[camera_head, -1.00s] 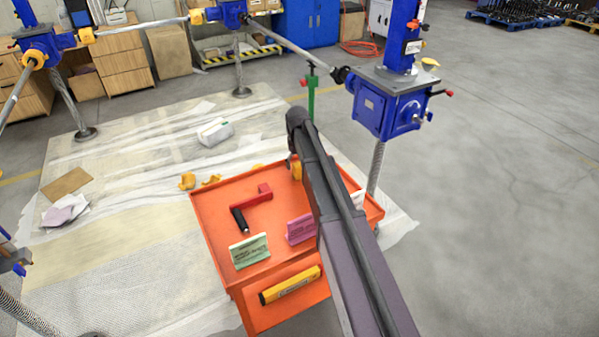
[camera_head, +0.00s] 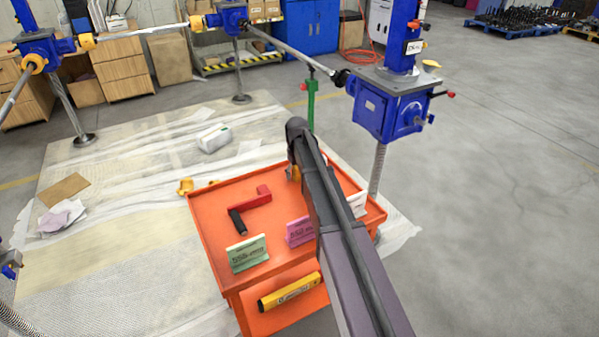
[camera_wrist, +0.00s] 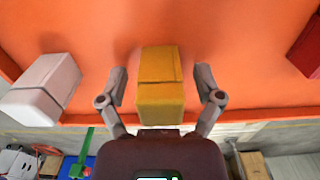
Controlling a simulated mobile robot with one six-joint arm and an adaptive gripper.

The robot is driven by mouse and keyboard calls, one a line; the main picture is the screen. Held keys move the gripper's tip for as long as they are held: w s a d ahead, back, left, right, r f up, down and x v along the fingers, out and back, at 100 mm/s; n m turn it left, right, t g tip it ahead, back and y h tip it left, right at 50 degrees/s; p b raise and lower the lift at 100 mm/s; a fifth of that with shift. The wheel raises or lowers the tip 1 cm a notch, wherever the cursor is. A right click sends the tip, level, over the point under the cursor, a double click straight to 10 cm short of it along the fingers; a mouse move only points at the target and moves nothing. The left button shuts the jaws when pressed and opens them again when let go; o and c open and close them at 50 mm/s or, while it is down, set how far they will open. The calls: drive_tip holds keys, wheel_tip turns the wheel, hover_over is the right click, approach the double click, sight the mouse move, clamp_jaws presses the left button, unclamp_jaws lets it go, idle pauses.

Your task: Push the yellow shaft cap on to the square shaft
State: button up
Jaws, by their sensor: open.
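A yellow block-shaped piece (camera_wrist: 160,85), which looks like the yellow shaft cap, stands on the orange cart top between my fingers in the wrist view. My gripper (camera_wrist: 161,82) is open, with one finger on each side of the piece and a gap on both sides. In the head view a bit of yellow (camera_head: 292,173) shows beside my arm, which hides my gripper. A blue screw jack (camera_head: 388,108) stands behind the cart, with a short dark stub (camera_head: 419,120) on its right side. I cannot tell whether that stub is the square shaft.
The orange cart (camera_head: 215,205) carries a red crank with a black handle (camera_head: 250,207), a green card (camera_head: 247,254), a pink card (camera_head: 300,231) and a white block (camera_wrist: 40,90). A yellow tool (camera_head: 290,291) lies on its front ledge. Open floor (camera_head: 500,200) is at right.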

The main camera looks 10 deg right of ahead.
clamp_jaws()
drive_tip(key=shift+r, duration=0.15)
idle(0.4)
wheel_tip(320, 180, up, 3)
drive_tip(key=p, duration=0.3)
drive_tip(key=s, duration=0.5)
drive_tip(key=s+r+p, duration=0.1)
drive_tip(key=s, duration=0.4)
drive_tip(key=s+d+p, duration=0.1)
drive_tip(key=s, duration=0.5)
drive_tip(key=shift+r, duration=0.35)
drive_tip(key=shift+a, duration=0.1)
